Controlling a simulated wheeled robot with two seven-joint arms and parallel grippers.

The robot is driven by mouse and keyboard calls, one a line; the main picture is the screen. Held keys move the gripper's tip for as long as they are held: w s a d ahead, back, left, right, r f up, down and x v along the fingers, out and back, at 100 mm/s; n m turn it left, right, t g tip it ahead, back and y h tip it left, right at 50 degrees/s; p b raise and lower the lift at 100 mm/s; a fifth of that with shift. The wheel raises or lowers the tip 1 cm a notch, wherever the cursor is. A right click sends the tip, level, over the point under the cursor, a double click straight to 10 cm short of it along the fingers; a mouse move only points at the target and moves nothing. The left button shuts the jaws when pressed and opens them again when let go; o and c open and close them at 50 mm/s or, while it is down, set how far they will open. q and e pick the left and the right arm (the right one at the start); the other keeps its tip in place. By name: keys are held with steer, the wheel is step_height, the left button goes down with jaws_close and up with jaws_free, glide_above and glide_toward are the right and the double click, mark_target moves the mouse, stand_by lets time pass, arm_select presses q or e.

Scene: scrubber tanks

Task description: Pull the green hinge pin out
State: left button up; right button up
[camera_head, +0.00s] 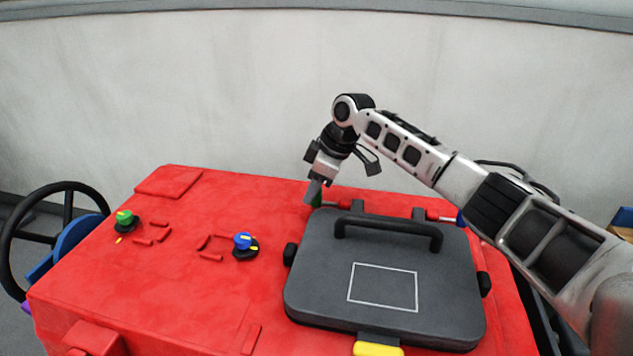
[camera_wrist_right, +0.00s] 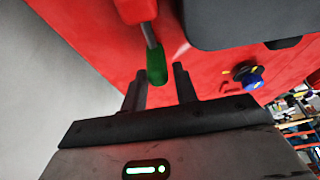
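The green hinge pin (camera_head: 319,198) sits at the back left corner of the dark grey lid (camera_head: 330,285). In the wrist view its green grip (camera_wrist_right: 157,66) hangs on a grey metal shaft that goes into a red block (camera_wrist_right: 136,10). My right gripper (camera_head: 314,192) reaches down to the pin from above and partly hides it. In the wrist view the right gripper (camera_wrist_right: 159,72) is open, with one finger on each side of the green grip. Gaps show on both sides of it. My left gripper is not in view.
A second pin with a blue end (camera_head: 460,217) is at the lid's back right. The lid has a black handle (camera_head: 388,228) and a yellow front latch (camera_head: 377,349). A green knob (camera_head: 124,216) and a blue knob (camera_head: 242,240) stand on the red top (camera_head: 180,285).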

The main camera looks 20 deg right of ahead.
steer(key=v, duration=1.6)
steer(key=shift+a, duration=0.1)
